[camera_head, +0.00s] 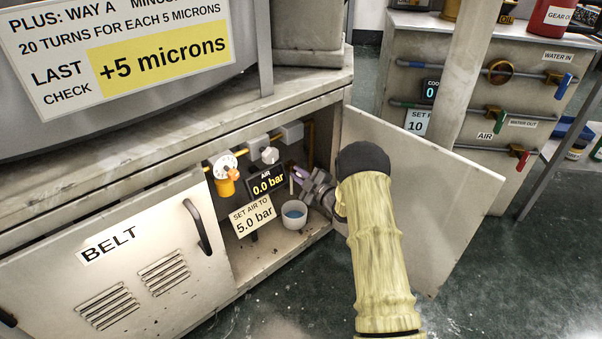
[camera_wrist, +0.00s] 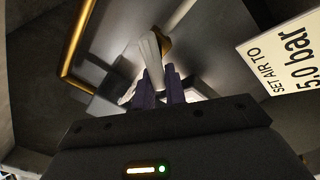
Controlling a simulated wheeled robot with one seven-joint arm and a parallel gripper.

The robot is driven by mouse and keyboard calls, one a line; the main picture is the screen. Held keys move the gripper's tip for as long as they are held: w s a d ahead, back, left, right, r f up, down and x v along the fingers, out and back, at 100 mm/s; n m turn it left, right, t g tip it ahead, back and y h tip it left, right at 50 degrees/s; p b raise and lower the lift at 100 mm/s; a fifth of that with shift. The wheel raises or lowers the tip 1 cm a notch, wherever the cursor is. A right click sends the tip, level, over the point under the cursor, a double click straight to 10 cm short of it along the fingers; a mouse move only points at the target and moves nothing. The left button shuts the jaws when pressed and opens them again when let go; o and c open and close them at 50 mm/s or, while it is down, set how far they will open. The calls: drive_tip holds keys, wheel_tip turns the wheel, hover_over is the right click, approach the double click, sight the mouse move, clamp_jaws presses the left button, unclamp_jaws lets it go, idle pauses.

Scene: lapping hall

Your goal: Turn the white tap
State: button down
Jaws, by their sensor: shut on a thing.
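The white tap (camera_wrist: 150,48) shows in the wrist view as a pale lever beside a brass fitting. The dark purple fingertips of my gripper (camera_wrist: 162,72) are at the lever and shut on it. In the head view my gripper (camera_head: 298,173) reaches into the open cabinet, right of the air display (camera_head: 266,182), which reads 0.0 bar. The tap is mostly hidden there by the gripper and display. A sign (camera_head: 253,215) says to set air to 5.0 bar; it also shows in the wrist view (camera_wrist: 285,60).
The open cabinet door (camera_head: 440,195) is at the right. A brass pipe (camera_wrist: 72,45) runs nearby.

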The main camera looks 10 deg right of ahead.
drive_tip(key=n, duration=0.2)
drive_tip(key=f+n, duration=0.1)
drive_tip(key=shift+s+a+n, duration=0.15)
drive_tip(key=shift+a+n, duration=0.05)
drive_tip(key=shift+n, duration=0.2)
drive_tip(key=shift+f+n+b, duration=0.15)
drive_tip(key=shift+f+n, duration=0.1)
drive_tip(key=shift+n, duration=0.7)
drive_tip(key=shift+f+n+b, duration=0.15)
drive_tip(key=shift+f+n, duration=0.05)
drive_tip(key=shift+n, duration=0.75)
drive_tip(key=shift+s, duration=0.1)
drive_tip(key=c, duration=1.4)
unclamp_jaws()
drive_tip(key=shift+c, duration=0.2)
drive_tip(key=shift+r, duration=0.15)
drive_tip(key=p+v, duration=0.7)
drive_tip(key=v, duration=1)
drive_tip(key=shift+p, duration=0.35)
drive_tip(key=shift+d, duration=0.15)
